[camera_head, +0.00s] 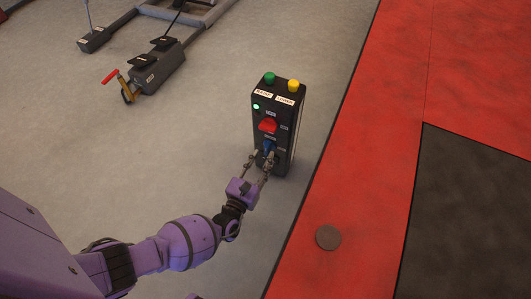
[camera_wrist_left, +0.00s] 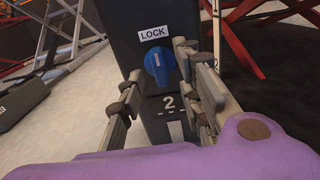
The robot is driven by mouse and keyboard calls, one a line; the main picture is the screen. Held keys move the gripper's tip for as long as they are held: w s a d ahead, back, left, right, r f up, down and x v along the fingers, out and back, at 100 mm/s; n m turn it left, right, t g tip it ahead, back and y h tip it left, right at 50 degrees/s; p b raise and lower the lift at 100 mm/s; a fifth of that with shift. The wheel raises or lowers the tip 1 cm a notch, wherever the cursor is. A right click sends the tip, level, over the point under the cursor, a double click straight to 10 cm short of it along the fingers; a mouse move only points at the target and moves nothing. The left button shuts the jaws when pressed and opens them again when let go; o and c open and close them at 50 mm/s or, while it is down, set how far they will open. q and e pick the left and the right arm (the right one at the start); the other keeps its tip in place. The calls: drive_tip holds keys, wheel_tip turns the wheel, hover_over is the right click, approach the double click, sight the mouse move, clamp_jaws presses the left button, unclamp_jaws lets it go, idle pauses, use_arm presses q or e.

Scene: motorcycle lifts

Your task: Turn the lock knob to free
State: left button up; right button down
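The control box (camera_head: 278,130) is a dark upright pedestal. It has a green button, a yellow button, a lit green lamp and a red knob (camera_head: 268,125). The blue lock knob (camera_head: 268,147) sits low on its front face. In the left wrist view the blue lock knob (camera_wrist_left: 159,66) is under a LOCK label (camera_wrist_left: 153,33), its white mark close to upright. My left gripper (camera_head: 260,160) is open at the knob, with one finger on each side; contact is not clear. The fingers (camera_wrist_left: 165,85) show a gap around the knob. My right gripper is out of view.
A motorcycle lift base (camera_head: 160,65) with a red-handled lever (camera_head: 111,76) stands on the grey floor at upper left. A red floor area (camera_head: 350,180) with a dark panel (camera_head: 470,220) lies to the right. Floor left of the box is clear.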

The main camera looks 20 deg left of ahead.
sight(266, 152)
use_arm(q)
drive_tip(key=shift+w+f+b, duration=0.1)
drive_tip(key=shift+w+b, duration=0.2)
drive_tip(key=shift+w, duration=1.3)
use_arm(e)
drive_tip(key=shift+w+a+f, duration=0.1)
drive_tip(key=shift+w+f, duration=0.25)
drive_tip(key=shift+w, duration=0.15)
use_arm(q)
drive_tip(key=shift+c, duration=0.5)
clamp_jaws()
